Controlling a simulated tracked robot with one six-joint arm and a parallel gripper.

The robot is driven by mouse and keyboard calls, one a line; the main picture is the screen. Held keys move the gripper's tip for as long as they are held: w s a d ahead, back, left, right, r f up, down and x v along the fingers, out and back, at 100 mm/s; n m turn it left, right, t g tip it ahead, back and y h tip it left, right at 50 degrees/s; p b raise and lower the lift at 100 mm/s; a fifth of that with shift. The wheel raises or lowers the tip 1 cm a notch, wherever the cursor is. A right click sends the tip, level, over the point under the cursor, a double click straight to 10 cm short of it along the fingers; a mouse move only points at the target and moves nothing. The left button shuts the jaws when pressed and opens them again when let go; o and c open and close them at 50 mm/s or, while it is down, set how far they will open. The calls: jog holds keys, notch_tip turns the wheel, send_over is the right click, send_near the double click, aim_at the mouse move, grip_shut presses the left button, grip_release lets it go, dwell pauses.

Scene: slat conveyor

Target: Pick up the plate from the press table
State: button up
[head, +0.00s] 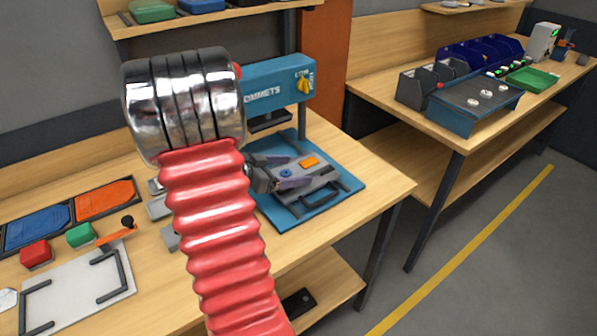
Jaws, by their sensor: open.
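A grey plate (322,180) lies on the blue base of the press table (350,186), under the head of a blue press (275,85). A dark handle (322,196) shows along its near edge. An orange block (309,162) and a small blue round piece (286,173) sit on the plate. My gripper (288,171) is open and low over the plate's left part. I cannot tell whether the fingers touch it. My red ribbed arm hides the left part of the press base and some of the bench.
At left on the bench are blue (38,228) and orange (105,198) trays, red (36,254) and green (80,235) blocks, and a pale fixture board (78,290) with dark rails. A second bench (390,85) at right holds a conveyor (475,100). The bench's front right corner is clear.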

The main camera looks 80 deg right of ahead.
aim_at(293, 170)
jog(key=shift+s+d+f, duration=0.2)
jog(key=shift+s+d, duration=0.1)
jog(key=shift+d, duration=0.05)
dwell(0.3)
jog(key=c, duration=1.2)
jog(key=shift+o, duration=0.2)
notch_tip(293, 170, up, 10)
dwell(0.5)
